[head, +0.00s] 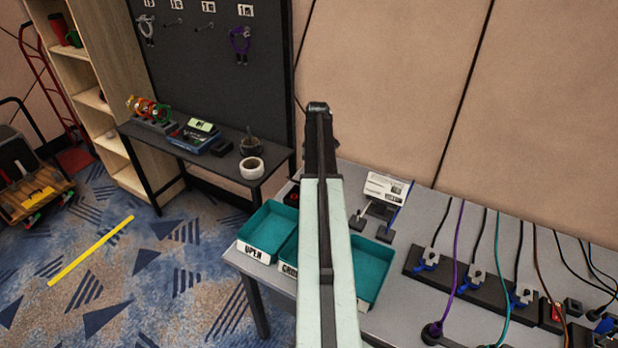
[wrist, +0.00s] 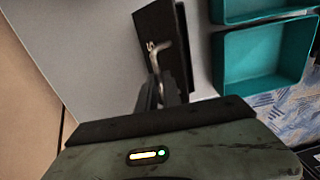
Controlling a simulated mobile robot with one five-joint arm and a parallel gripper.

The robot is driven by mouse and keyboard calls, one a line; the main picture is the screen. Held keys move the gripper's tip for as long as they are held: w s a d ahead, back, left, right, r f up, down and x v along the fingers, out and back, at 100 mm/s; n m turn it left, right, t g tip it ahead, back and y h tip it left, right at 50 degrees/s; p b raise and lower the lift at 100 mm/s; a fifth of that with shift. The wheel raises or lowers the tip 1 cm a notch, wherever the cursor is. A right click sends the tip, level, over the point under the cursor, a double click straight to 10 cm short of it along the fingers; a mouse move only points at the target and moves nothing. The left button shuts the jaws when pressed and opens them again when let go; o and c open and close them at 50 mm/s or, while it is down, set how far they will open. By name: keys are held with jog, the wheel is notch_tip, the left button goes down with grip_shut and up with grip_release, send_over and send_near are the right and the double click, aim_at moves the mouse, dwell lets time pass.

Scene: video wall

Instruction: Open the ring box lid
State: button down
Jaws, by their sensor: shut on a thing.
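In the wrist view, a dark, thin-walled object (wrist: 177,52), which looks like the ring box, stands on the grey table top with a dark panel like a lid. A bent silvery piece shows against it. My gripper (wrist: 152,93) reaches its near edge, its narrow dark jaws shut on what seems to be the lid. The contact is dark and partly hidden, and how far the lid is raised is unclear. In the head view my own arm covers the middle of the table, and neither the gripper tips nor the ring box can be made out.
Teal trays stand beside the work spot, one labelled OPEN (head: 268,232). A white sign card (head: 387,187) stands at the back. A black strip with cables (head: 470,277) takes up the table's right side. A side table (head: 215,165) holds tape and small items. The beige wall (head: 400,80) is close behind.

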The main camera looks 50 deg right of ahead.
jog(key=w+d+f+b, duration=0.1)
jog(key=d+f+b, duration=0.2)
jog(key=d, duration=0.7)
jog(key=shift+w+d+f+b, duration=0.15)
jog(key=shift+d+f+b, duration=0.25)
jog(key=shift+b, duration=0.15)
jog(key=shift+d, duration=0.1)
jog(key=c, duration=1.5)
grip_release()
jog(key=shift+f, duration=0.1)
jog(key=shift+w+f, duration=0.1)
